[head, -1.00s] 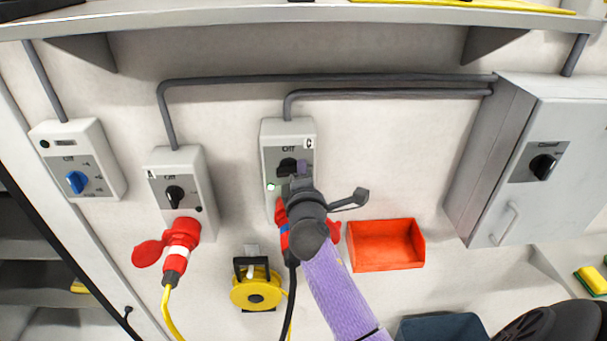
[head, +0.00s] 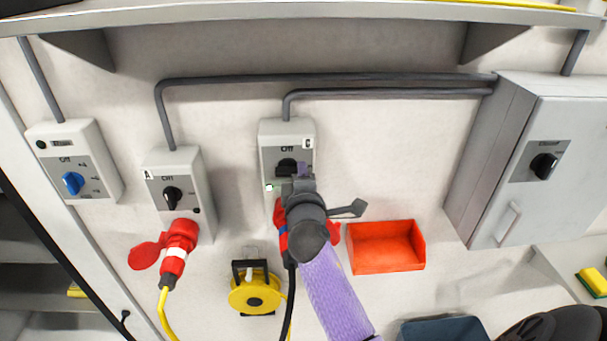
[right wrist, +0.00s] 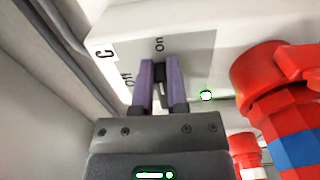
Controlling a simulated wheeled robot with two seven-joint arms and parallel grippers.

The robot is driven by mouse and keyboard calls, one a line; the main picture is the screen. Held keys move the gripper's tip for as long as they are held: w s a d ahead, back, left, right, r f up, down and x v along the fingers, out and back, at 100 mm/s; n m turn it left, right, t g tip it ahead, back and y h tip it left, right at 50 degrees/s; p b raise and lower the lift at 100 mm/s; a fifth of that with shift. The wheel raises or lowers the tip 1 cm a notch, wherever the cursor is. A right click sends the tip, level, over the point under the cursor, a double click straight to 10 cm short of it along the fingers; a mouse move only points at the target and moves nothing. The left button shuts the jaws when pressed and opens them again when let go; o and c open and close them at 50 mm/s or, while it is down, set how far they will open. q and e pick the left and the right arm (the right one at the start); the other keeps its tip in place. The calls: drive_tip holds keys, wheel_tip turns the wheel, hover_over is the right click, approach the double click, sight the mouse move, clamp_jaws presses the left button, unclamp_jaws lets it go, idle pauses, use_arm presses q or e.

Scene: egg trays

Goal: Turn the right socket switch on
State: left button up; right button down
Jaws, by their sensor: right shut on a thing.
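The right socket box (head: 269,131), marked C, is a pale grey wall unit with a grey plate. Its black rotary switch (head: 286,166) is partly hidden by my right gripper (head: 297,171). In the right wrist view, the purple fingers of the gripper (right wrist: 161,82) are shut on the black switch knob (right wrist: 160,71), below the "on" label. A small lamp (right wrist: 206,95) on the plate glows green-white. A red plug with a blue band (right wrist: 292,148) sits in the socket beside the gripper. My left gripper is not in view.
Socket box A (head: 185,158) with a red plug, and a box with a blue switch (head: 90,135), hang to the left. A yellow cable reel (head: 254,293) and an orange bin (head: 386,246) are close below. A grey cabinet (head: 562,198) stands right.

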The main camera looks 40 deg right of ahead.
drive_tip(key=c, duration=1)
unclamp_jaws()
drive_tip(key=shift+a+f, duration=0.1)
drive_tip(key=shift+f, duration=0.05)
drive_tip(key=o, duration=0.4)
drive_tip(key=shift+w+a, duration=0.1)
drive_tip(key=shift+w, duration=0.1)
drive_tip(key=shift+c, duration=0.2)
drive_tip(key=v, duration=1)
drive_tip(key=shift+b, duration=0.4)
